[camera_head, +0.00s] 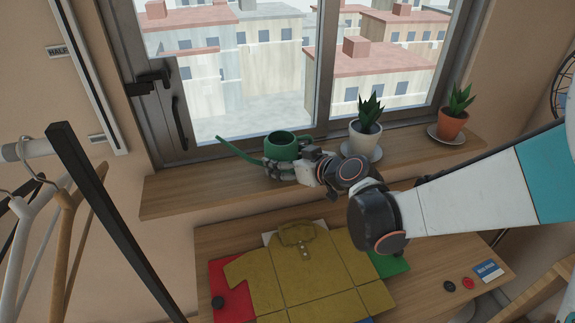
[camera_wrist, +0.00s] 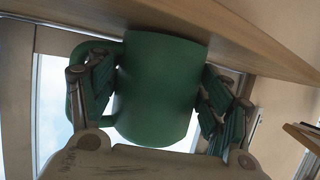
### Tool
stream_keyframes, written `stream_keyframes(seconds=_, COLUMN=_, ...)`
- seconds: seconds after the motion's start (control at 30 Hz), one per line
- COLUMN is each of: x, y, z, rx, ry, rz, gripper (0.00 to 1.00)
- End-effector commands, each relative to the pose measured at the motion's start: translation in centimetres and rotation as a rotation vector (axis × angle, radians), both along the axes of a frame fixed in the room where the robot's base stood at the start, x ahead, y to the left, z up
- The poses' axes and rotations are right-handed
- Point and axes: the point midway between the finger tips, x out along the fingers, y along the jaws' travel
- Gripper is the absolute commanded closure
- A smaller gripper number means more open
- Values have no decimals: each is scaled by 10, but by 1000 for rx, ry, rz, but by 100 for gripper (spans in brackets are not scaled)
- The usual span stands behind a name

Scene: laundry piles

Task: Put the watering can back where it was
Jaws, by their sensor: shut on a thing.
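The green watering can (camera_head: 281,138) is at the window sill (camera_head: 185,190), left of the potted plants, with its spout pointing left. My gripper (camera_head: 279,168) is at the can's near side. In the wrist view the can's green body (camera_wrist: 160,85) fills the middle, and my gripper (camera_wrist: 160,100) has a finger on each side of it, shut on it. The can looks upright. Its base is hidden behind my gripper in the head view, so I cannot tell whether it touches the sill.
A white-potted plant (camera_head: 364,135) stands close to the right of my wrist, and a terracotta-potted plant (camera_head: 452,122) further right. The sill's left end is bare. Below, a table (camera_head: 424,283) holds a folded mustard shirt (camera_head: 303,275). A clothes rack with hangers (camera_head: 50,215) stands at left.

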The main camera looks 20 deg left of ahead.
Motion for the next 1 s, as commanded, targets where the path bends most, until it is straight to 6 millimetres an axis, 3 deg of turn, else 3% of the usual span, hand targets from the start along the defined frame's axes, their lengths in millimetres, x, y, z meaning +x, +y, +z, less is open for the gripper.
stream_keyframes(seconds=0.4, x=0, y=0, z=-6, rx=1, ry=-1, rz=0, gripper=64)
stream_keyframes(seconds=0.43, x=0, y=0, z=-5, rx=0, ry=0, rz=0, gripper=21)
stream_keyframes(seconds=0.5, x=0, y=0, z=-5, rx=0, ry=0, rz=0, gripper=8)
stream_keyframes(seconds=1.0, x=-1, y=-2, z=1, rx=0, ry=0, rz=-1, gripper=8)
